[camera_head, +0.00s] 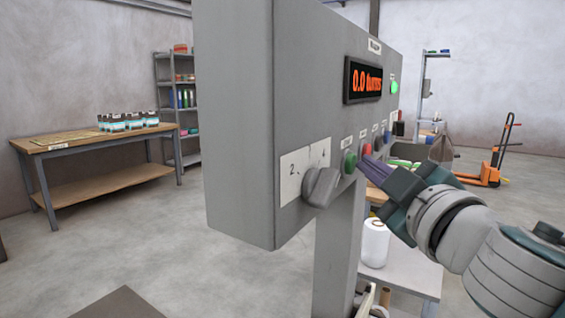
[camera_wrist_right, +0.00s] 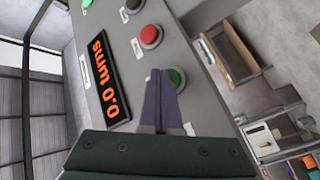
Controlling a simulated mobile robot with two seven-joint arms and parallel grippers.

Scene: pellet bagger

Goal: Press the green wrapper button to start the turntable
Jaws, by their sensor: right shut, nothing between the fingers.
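The green button (camera_head: 349,162) is on the grey control box (camera_head: 235,120), left of a red button (camera_head: 367,149). The box's display (camera_head: 366,82) reads 0.0 turns. My right gripper (camera_head: 361,161) is shut and empty, its fingertips just right of the green button. In the right wrist view, the fingertips (camera_wrist_right: 161,72) partly cover the green button (camera_wrist_right: 178,77); the red button (camera_wrist_right: 150,36) lies beyond them. I cannot tell whether the tips touch the green button. My left gripper is not in view.
A grey selector knob (camera_head: 321,187) sticks out left of the green button. A lit green lamp (camera_head: 394,87) is beside the display. A white roll (camera_head: 375,243) stands on a table below. A wooden workbench (camera_head: 105,183) and an orange pallet truck (camera_head: 490,172) stand farther back.

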